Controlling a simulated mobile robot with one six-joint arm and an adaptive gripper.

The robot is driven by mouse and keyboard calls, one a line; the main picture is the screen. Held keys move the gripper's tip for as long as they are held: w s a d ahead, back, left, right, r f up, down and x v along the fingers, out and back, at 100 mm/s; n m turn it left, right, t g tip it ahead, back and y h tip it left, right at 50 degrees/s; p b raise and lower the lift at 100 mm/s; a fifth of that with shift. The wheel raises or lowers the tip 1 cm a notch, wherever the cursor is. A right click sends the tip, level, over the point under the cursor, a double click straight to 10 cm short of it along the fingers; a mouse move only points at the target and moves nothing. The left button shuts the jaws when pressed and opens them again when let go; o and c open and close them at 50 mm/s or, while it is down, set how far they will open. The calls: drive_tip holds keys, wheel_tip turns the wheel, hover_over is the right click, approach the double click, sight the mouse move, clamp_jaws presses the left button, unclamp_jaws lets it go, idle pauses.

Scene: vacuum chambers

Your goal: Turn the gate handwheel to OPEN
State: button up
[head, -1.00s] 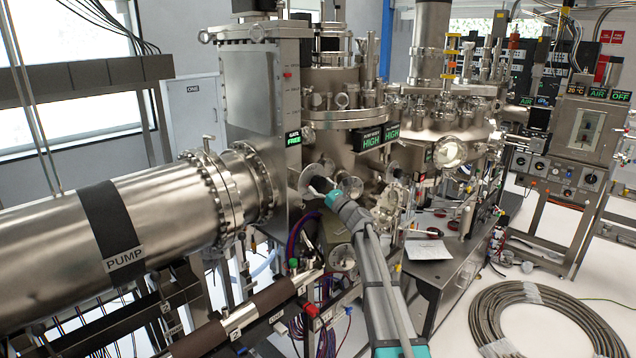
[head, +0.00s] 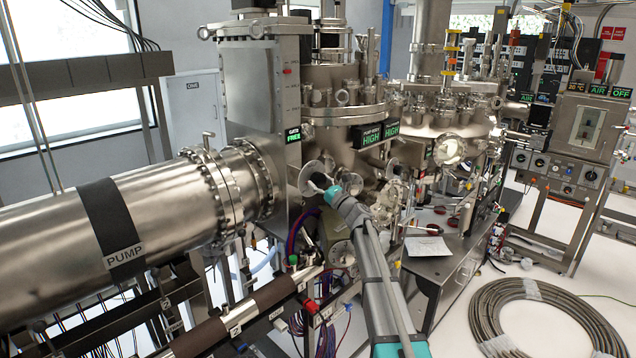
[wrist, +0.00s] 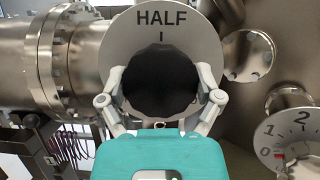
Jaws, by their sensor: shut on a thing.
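The gate handwheel (wrist: 160,88) is a black, scalloped round knob in the middle of the wrist view. Behind it is a round metal dial plate (wrist: 117,38) with the word HALF and a short mark at its top. My gripper (wrist: 161,76) is shut on the handwheel, one finger on each side of its rim. The fingers and the wheel hide the lower part of the dial. In the head view the dial plate (head: 306,175) sits at the foot of the tall gate housing (head: 249,90), with my gripper (head: 319,183) against it. A sign (head: 293,134) there reads GATE FREE.
A second dial (wrist: 290,140), numbered 0, 1 and 2, is close on the right in the wrist view. A wide pipe (head: 165,210) marked PUMP runs left. Chambers with ports stand right of the wheel. A coiled hose (head: 490,320) lies on the floor at right.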

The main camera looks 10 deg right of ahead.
drive_tip(key=shift+n, duration=0.4)
drive_tip(key=n+g+y, duration=0.1)
drive_tip(key=n, duration=0.2)
drive_tip(key=n+g+y+p, duration=0.1)
drive_tip(key=n+g, duration=0.1)
drive_tip(key=n, duration=0.2)
drive_tip(key=shift+r+y, duration=0.1)
drive_tip(key=shift+y, duration=0.2)
drive_tip(key=shift+a+n+g+p, duration=0.1)
drive_tip(key=shift+n+g+p, duration=0.95)
drive_tip(key=shift+n, duration=1.65)
drive_tip(key=shift+s, duration=0.1)
drive_tip(key=o, duration=0.9)
